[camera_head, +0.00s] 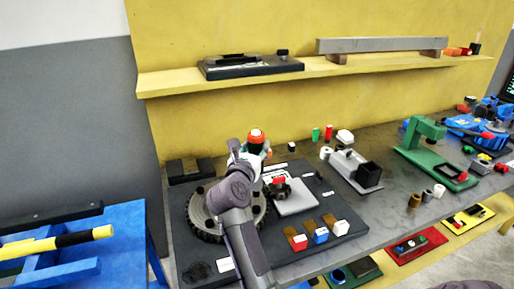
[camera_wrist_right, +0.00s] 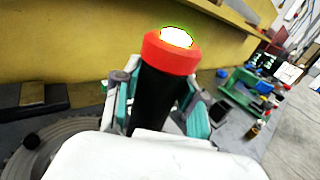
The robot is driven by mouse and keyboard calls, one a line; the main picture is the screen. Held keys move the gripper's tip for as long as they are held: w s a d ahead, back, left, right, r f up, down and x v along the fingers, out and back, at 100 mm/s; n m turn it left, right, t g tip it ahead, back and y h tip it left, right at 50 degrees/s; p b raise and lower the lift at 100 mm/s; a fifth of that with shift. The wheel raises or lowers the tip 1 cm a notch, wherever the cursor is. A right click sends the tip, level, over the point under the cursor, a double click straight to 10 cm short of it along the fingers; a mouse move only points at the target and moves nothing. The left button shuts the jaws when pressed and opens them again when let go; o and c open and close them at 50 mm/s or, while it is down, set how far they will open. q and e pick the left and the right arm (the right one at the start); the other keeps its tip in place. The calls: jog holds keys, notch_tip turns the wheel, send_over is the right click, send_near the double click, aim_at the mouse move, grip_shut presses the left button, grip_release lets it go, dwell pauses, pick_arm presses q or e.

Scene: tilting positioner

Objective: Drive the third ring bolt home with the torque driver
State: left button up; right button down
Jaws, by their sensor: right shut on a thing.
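The torque driver (camera_head: 256,136) stands roughly upright in my right gripper (camera_head: 257,153). In the right wrist view the driver (camera_wrist_right: 163,95) has a black body and a red collar. Its top glows white with a green rim. Teal-edged fingers of my right gripper (camera_wrist_right: 160,108) are shut around the black body. A dark toothed ring (camera_head: 203,226) lies on the dark board below, and my right arm covers part of it. Its edge also shows in the right wrist view (camera_wrist_right: 28,155). My left gripper is not in view.
A pale square plate (camera_head: 297,203) with a small dark gear is right of the ring. Red, blue and white small blocks (camera_head: 320,236) stand near the board's front. A green machine (camera_head: 425,140) is farther right. A yellow shelf (camera_head: 180,82) runs along the back.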

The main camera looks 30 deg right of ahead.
jog(key=shift+w+d+f+b, duration=0.1)
jog(key=shift+f+b, duration=0.4)
jog(key=shift+f, duration=0.25)
notch_tip(320, 180, down, 2)
jog(key=shift+f+b, duration=0.1)
jog(key=shift+b, duration=0.85)
jog(key=shift+f+b, duration=0.55)
jog(key=shift+f, duration=0.1)
jog(key=shift+f+b, duration=0.45)
jog(key=shift+f, duration=0.35)
dwell(1.3)
jog(key=shift+r, duration=0.15)
